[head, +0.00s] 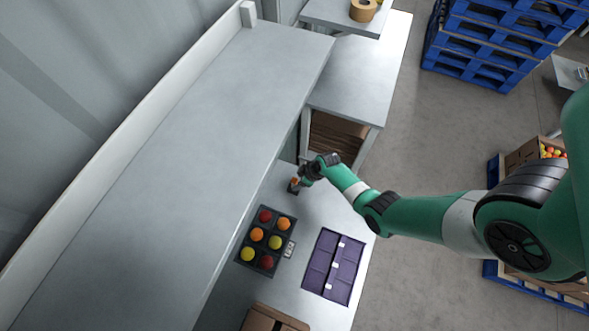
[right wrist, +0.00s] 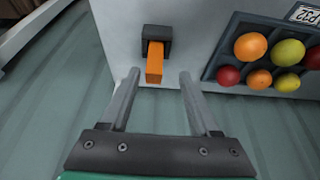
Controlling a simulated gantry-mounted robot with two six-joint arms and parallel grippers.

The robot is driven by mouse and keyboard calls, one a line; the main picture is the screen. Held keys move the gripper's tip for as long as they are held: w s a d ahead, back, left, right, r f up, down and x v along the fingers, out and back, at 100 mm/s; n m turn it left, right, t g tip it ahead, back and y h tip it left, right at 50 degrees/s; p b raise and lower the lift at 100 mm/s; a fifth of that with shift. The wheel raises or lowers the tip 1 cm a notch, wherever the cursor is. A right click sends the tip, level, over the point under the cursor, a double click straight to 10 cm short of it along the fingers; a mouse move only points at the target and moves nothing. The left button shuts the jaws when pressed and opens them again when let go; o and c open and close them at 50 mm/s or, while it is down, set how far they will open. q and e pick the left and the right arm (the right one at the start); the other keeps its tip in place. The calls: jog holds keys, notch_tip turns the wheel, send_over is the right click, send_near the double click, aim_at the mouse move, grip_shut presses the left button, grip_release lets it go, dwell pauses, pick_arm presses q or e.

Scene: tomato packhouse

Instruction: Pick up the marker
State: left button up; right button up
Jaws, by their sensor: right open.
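What I take to be the marker (right wrist: 155,69) is an orange bar in the right wrist view. Its far end sits at a dark square holder or cap (right wrist: 157,33) near the edge of the grey table. My right gripper (right wrist: 160,75) is open, with one finger to each side of the orange bar's near end and a visible gap on both sides. In the head view my right gripper (head: 297,183) is over the table's far left part, by a small orange and dark spot. My left gripper is out of view.
A dark tray (head: 243,232) of red, orange and yellow tomatoes stands near the gripper, with a small label (head: 290,249) beside it. A long raised grey shelf (head: 150,190) borders the table on the left.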

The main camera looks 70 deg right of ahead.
aim_at(294, 182)
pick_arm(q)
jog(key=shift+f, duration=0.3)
pick_arm(e)
jog(key=shift+w+f, duration=0.2)
jog(key=shift+f, duration=0.05)
jog(key=b+x, duration=0.2)
jog(key=x, duration=0.1)
jog(key=b+x, duration=0.1)
jog(key=x, duration=0.1)
jog(key=shift+d+f, duration=0.1)
jog(key=shift+d, duration=0.3)
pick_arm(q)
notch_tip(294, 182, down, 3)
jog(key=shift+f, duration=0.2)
pick_arm(e)
grip_shut()
